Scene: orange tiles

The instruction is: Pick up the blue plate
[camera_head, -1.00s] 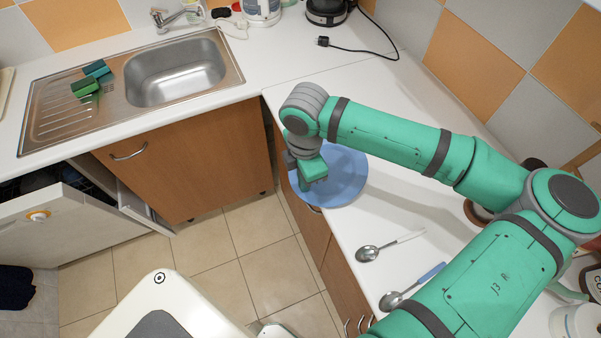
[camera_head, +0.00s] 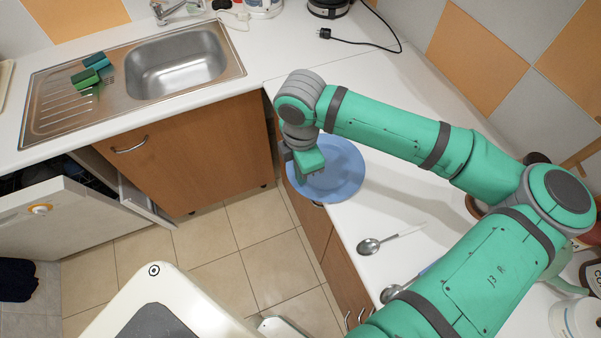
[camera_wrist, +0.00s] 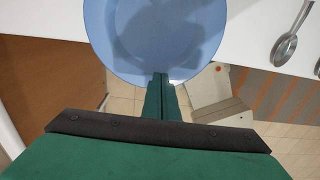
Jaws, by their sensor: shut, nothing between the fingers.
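The blue plate (camera_head: 338,172) lies on the white counter near its front edge, and part of it reaches out over that edge. It also shows at the top of the wrist view (camera_wrist: 150,40), cut off by the frame. My gripper (camera_head: 310,172) is over the plate's left part in the head view. In the wrist view its green fingers (camera_wrist: 160,80) are together with nothing between them, their tips overlapping the plate's near rim in the picture. I cannot tell whether they touch the plate.
A spoon (camera_head: 370,246) lies on the counter (camera_head: 380,200) to the plate's front right; a second spoon is partly hidden by my arm. A sink (camera_head: 178,65) with sponges (camera_head: 90,70) beside it is at left. A black cable (camera_head: 375,42) lies at the back.

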